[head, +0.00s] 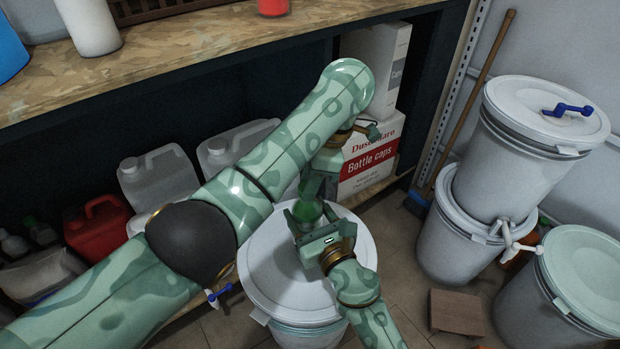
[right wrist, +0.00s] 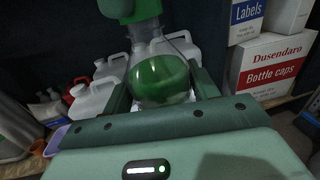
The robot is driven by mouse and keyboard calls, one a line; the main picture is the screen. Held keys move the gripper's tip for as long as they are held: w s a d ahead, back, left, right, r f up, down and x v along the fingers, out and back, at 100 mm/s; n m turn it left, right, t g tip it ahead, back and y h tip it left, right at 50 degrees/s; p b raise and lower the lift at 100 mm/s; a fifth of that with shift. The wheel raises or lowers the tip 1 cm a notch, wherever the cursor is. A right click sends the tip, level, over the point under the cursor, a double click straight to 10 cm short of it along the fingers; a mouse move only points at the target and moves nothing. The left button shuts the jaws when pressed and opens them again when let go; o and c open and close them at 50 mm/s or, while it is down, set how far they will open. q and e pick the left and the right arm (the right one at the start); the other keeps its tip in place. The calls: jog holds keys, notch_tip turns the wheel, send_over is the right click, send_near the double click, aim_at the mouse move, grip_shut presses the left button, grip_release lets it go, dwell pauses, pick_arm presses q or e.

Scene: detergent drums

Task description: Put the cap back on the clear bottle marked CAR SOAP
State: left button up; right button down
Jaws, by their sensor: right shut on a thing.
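A clear bottle with green in its lower part (right wrist: 160,80) shows between the two fingers of my right gripper (right wrist: 162,95). In the head view the bottle (head: 307,209) is partly hidden by both grippers, over a pale drum's lid. My right gripper (head: 312,222) is shut on it. No CAR SOAP marking can be read. My left gripper (head: 316,182) points down just above the bottle; its fingertips are unclear. A bright green piece (right wrist: 141,9) at the bottle's top is cut off by the frame; I cannot tell whether it is the cap or whether it touches the bottle.
The pale drum (head: 265,275) stands below the grippers. Stacked drums (head: 475,235) and a green-lidded drum (head: 585,270) stand at right. A bottle caps box (head: 371,158), white jugs (head: 160,178) and a red can (head: 97,228) sit on the low shelf. A wooden bench top (head: 200,50) lies above.

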pick_arm(q)
jog(key=shift+o, duration=1.4)
notch_tip(320, 180, up, 4)
jog(key=shift+w+r, duration=0.1)
jog(key=shift+r, duration=0.15)
jog(key=shift+c, duration=0.2)
